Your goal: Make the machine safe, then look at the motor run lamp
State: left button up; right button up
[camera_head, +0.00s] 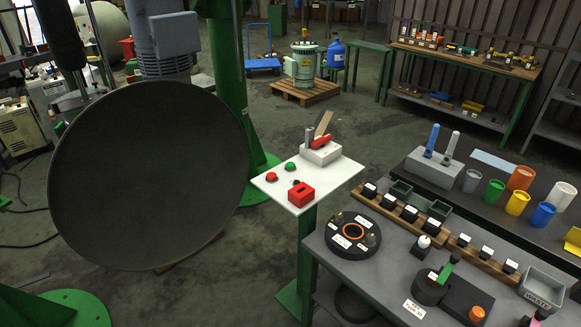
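A white control panel (326,181) stands on a green post in the middle. On it are a red round piece (271,177), a green round piece (290,166), a small black knob (296,183) and a red box with a dark slot (301,194). At its back is a pale switch box (320,153) with a red handle (320,141) and a tilted brown piece. I cannot tell which round piece is a lamp, or whether any is lit. A grey motor (165,38) is at the upper left, beside a green column (228,75). Neither gripper is in view.
A large dark disc (150,175) blocks the left side. A grey bench (385,284) at lower right holds labelled black blocks, a round fixture (352,235) and a waste bin (541,288). A darker bench behind carries coloured cups. Floor beyond the panel is open.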

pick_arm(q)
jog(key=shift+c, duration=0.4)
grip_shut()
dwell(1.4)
